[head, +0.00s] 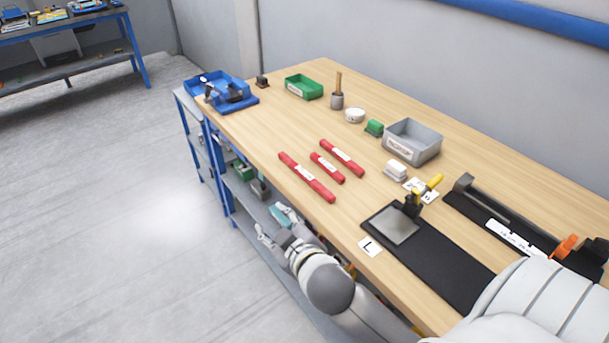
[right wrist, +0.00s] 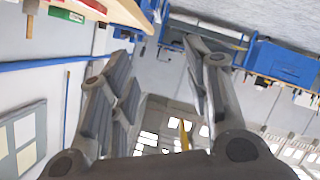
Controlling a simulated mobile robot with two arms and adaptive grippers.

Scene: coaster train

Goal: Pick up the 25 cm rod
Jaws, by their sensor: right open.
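Three red rods with white labels lie roughly parallel on the wooden table. The longest rod (head: 307,177) is nearest the front-left edge, the shortest rod (head: 327,167) is in the middle, and a mid-length rod (head: 342,157) lies behind it. The labels are too small to read, so I cannot tell which is 25 cm. My right gripper (head: 268,236) is outside the table's front edge, apart from all the rods. In the right wrist view its fingers (right wrist: 160,60) are spread with nothing between them. My left gripper is not in view.
The table (head: 260,125) has a grey bin (head: 412,142), a green tray (head: 303,87) and a blue tray (head: 232,94). A black mat (head: 445,262) with a clamp fixture lies at the right. Bare wood surrounds the rods. Shelves with items sit below the table edge.

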